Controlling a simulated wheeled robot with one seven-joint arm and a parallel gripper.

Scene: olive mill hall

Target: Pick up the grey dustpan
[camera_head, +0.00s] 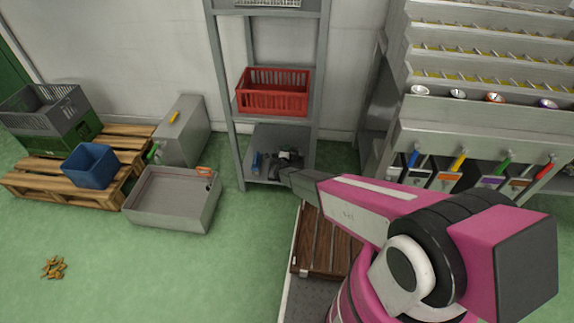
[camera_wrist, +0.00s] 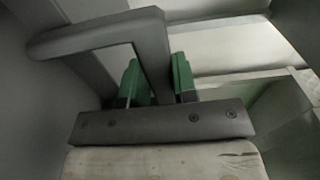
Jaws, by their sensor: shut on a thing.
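My gripper (camera_wrist: 158,80) has green fingers, shut on a dark grey bent bar in the wrist view. This bar looks like the handle of the grey dustpan (camera_wrist: 95,33); it runs between the fingers, then bends away to the left. I cannot make out the pan itself. In the head view my arm reaches to the lower shelf of the grey rack, and my gripper (camera_head: 287,160) is a small dark shape there. At this size I cannot separate the dustpan from the gripper in that view.
The rack's lower shelf (camera_head: 262,140) also bears a small blue item (camera_head: 257,162). A red crate (camera_head: 272,92) stands on the shelf above. A grey bin (camera_head: 160,215), a pallet (camera_head: 40,188) and a blue bin (camera_head: 90,165) are left.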

